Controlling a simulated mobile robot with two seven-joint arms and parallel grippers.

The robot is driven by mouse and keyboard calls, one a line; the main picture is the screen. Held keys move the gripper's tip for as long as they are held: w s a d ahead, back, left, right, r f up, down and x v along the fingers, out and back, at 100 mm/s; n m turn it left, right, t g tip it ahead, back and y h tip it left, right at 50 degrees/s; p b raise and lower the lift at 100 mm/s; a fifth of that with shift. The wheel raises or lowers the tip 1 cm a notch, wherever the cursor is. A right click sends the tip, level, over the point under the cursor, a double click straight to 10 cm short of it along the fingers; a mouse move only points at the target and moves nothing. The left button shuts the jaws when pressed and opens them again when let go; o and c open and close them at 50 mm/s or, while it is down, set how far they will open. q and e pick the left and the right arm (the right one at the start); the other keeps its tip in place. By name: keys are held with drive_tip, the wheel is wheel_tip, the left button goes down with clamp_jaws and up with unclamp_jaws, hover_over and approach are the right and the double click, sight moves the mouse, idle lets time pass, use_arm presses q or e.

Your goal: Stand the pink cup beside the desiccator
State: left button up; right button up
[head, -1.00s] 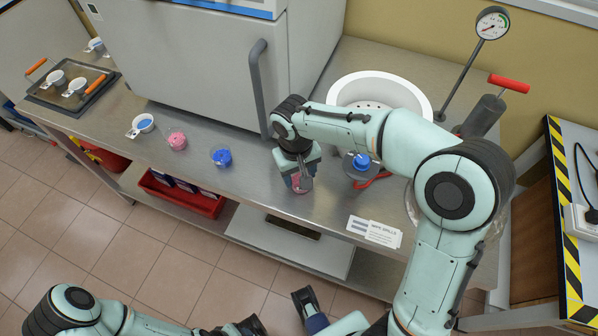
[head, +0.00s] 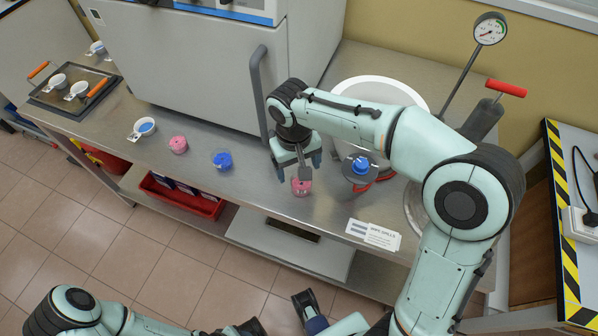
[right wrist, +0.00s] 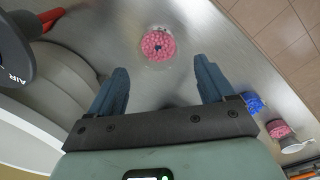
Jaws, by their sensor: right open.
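A pink cup (head: 301,188) with a clear rim stands upright on the steel bench near its front edge; it also shows in the right wrist view (right wrist: 158,44). My right gripper (head: 298,167) is open and empty just above and behind it, with the cup beyond the fingertips. A second pink cup (head: 178,145) stands farther left. My left gripper (head: 245,328) is at the bottom edge, partly cut off, its jaws unclear.
A blue cup (head: 222,161) and a white cup with blue contents (head: 143,128) stand left. A blue-knobbed piece on a grey disc (head: 360,166) is right of the near pink cup. A grey oven (head: 190,65) stands behind. A printed card (head: 373,235) lies at the front right.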

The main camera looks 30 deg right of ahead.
sight(296, 183)
wheel_tip(296, 183, up, 7)
drive_tip(key=p, duration=0.1)
drive_tip(key=shift+a, duration=0.25)
idle(0.4)
